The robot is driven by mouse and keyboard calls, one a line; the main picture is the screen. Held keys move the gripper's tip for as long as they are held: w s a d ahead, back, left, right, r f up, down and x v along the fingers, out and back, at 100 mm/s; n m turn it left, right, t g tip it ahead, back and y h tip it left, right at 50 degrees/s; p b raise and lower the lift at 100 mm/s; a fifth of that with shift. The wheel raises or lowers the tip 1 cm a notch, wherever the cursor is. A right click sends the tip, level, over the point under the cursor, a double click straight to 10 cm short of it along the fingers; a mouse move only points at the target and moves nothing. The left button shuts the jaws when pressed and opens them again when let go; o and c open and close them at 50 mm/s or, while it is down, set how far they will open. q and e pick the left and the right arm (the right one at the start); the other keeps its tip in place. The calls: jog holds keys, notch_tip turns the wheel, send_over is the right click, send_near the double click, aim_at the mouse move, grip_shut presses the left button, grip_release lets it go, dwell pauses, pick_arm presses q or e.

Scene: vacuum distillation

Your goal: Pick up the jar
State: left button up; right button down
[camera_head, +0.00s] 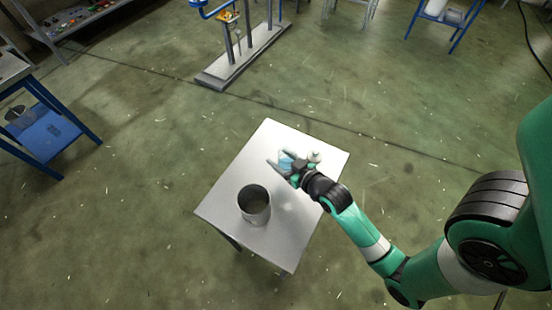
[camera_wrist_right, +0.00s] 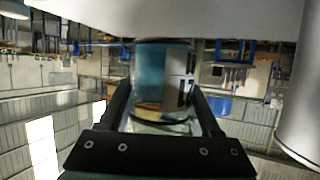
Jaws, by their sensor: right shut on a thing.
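The jar (camera_head: 286,162) is small, with light blue contents, and is at the far part of a small metal table (camera_head: 311,149). It also shows in the right wrist view as a clear jar (camera_wrist_right: 150,70) with blue contents and a pale label. My right gripper (camera_head: 284,168) is shut on the jar, with one finger on each side of it in the right wrist view. I cannot tell whether the jar's base touches the table top. My left gripper is not in view.
An open grey metal can (camera_head: 254,205) stands on the same table, nearer and to the left of the jar. The rest of the table top is bare. A metal stand with a blue pipe (camera_head: 240,60) is on the floor beyond. A blue-legged bench (camera_head: 48,130) is at left.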

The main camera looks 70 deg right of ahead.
aim_at(291, 155)
jog(key=s+r+p, duration=0.1)
jog(key=r, duration=0.1)
jog(key=s+r, duration=0.1)
jog(key=s, duration=0.1)
jog(key=shift+r+p, duration=0.35)
jog(key=shift+r, duration=0.05)
jog(key=s+r+p, duration=0.1)
jog(key=s+r, duration=0.3)
jog(key=s, duration=0.5)
jog(key=shift+p, duration=0.3)
jog(key=shift+s, duration=0.1)
jog(key=shift+r, duration=0.1)
notch_tip(291, 155, up, 6)
jog(key=p, duration=0.6)
